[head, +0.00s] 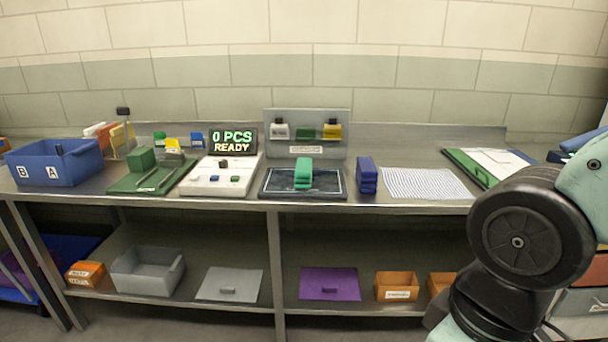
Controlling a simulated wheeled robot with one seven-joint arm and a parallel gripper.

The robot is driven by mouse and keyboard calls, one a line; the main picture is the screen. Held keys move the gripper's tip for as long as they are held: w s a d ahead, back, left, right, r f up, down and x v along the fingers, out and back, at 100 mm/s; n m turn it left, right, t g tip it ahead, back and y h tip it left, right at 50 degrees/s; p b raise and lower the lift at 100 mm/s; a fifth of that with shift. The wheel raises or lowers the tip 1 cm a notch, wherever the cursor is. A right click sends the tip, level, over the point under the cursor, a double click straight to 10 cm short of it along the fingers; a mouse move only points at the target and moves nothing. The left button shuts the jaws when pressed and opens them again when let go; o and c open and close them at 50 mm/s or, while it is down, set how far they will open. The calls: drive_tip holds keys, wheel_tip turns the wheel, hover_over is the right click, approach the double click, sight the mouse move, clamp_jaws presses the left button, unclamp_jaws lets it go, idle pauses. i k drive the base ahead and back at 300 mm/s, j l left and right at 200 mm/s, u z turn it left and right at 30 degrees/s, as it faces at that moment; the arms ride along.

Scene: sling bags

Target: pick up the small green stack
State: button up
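A small green stack (303,174) stands upright on a dark, flat plate (333,187) near the front of the metal workbench. It looks like several thin flat pieces piled together. My arm shows at the right edge of the head view, but my gripper is out of view. Another green block (141,160) sits on a green board (122,184) to the left.
A dark blue stack (366,174) stands just right of the plate. A white striped sheet (424,183) lies further right. A display (233,140) reads "0 PCS READY" behind a white device (205,183). A grey panel (308,118) stands behind the plate.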

sight(303, 168)
drive_tip(key=z, duration=0.3)
drive_tip(key=i+j+z, duration=0.15)
drive_tip(key=j+z, duration=0.2)
drive_tip(key=i+j+z, duration=0.1)
drive_tip(key=j+z, duration=0.9)
drive_tip(key=j, duration=1.8)
